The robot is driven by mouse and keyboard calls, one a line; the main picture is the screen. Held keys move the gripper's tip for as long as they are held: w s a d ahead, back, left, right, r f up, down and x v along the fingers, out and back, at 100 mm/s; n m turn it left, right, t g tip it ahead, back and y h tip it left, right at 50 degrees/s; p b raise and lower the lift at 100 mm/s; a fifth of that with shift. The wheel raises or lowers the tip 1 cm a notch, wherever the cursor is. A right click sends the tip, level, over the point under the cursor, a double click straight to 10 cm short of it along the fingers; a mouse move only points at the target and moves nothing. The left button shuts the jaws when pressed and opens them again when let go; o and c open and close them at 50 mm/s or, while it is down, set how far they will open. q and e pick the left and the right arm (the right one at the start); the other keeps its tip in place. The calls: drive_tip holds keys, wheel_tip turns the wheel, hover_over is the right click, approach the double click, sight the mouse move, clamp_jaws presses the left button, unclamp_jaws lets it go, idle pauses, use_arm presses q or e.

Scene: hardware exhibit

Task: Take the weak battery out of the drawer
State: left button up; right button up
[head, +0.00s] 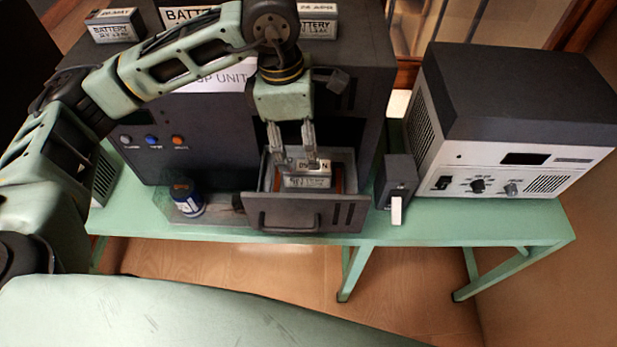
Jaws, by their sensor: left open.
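The drawer (292,219) is pulled out at the front of a dark cabinet (230,120). A grey battery with a white label (306,182) lies inside it, its print too small to read for certain. My left gripper (297,163) points down into the drawer, open, with its fingertips at the battery's far upper side. The fingers partly cover the battery's top, and I cannot tell whether they touch it. My right gripper is not in view.
More labelled batteries (115,25) stand on top of the cabinet. A blue can (187,198) stands left of the drawer. A small dark box with a white switch (398,182) and a large power unit (510,120) stand right of it on the green table (450,225).

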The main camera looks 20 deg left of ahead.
sight(305, 165)
use_arm(q)
drive_tip(key=shift+d+f+p, duration=0.2)
drive_tip(key=shift+f+p, duration=0.4)
drive_tip(key=shift+f, duration=0.6)
drive_tip(key=shift+d+f+p, duration=0.1)
drive_tip(key=shift+f+p, duration=0.2)
drive_tip(key=f+p, duration=0.1)
drive_tip(key=f, duration=0.1)
drive_tip(key=d+f+p, duration=0.1)
drive_tip(key=f, duration=0.1)
drive_tip(key=shift+w+f+p, duration=0.2)
drive_tip(key=shift+p, duration=0.1)
drive_tip(key=shift+f, duration=0.25)
clamp_jaws()
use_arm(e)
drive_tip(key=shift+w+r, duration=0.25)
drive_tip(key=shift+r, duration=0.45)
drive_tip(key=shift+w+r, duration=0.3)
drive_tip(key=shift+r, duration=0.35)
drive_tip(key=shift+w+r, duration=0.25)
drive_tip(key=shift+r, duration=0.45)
use_arm(q)
drive_tip(key=shift+r, duration=0.1)
